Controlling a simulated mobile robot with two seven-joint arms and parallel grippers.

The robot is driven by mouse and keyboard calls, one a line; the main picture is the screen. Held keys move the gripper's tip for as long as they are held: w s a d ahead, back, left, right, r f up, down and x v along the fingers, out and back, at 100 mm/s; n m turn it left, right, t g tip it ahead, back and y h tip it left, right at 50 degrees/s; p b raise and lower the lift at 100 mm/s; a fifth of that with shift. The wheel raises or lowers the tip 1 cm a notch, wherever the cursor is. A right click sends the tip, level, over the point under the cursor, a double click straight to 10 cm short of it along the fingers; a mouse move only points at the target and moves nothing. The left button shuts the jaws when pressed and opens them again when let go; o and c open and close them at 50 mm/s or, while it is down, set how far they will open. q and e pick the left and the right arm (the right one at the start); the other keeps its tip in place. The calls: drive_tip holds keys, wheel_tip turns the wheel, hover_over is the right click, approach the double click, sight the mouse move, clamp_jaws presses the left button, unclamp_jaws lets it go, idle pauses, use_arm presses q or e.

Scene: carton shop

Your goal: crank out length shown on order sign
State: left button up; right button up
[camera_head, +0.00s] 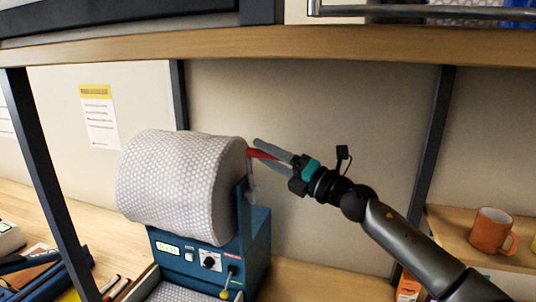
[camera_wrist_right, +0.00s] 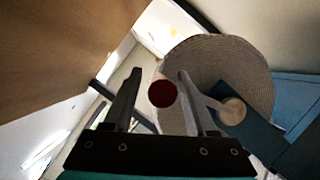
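A large roll of bubble wrap (camera_head: 180,185) sits on a blue dispenser (camera_head: 257,245) with a small lit display (camera_head: 167,248), too small to read. The red crank handle (camera_head: 262,154) sticks out on the roll's right side. My right gripper (camera_head: 258,153) reaches it from the right. In the right wrist view, the handle's round red end (camera_wrist_right: 162,93) lies between the two open fingers, with a visible gap at the left finger. The crank arm's pale hub (camera_wrist_right: 232,111) shows behind the right finger. No order sign is clearly identifiable. My left gripper is not in view.
A yellow-headed paper (camera_head: 98,115) hangs on the back wall, its text unreadable. A wooden shelf (camera_head: 300,42) crosses above the roll. Dark posts (camera_head: 436,150) stand on both sides. An orange mug (camera_head: 490,230) is on a ledge at right. A lever (camera_head: 227,280) is on the dispenser's front.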

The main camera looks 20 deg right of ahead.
clamp_jaws()
idle(1.3)
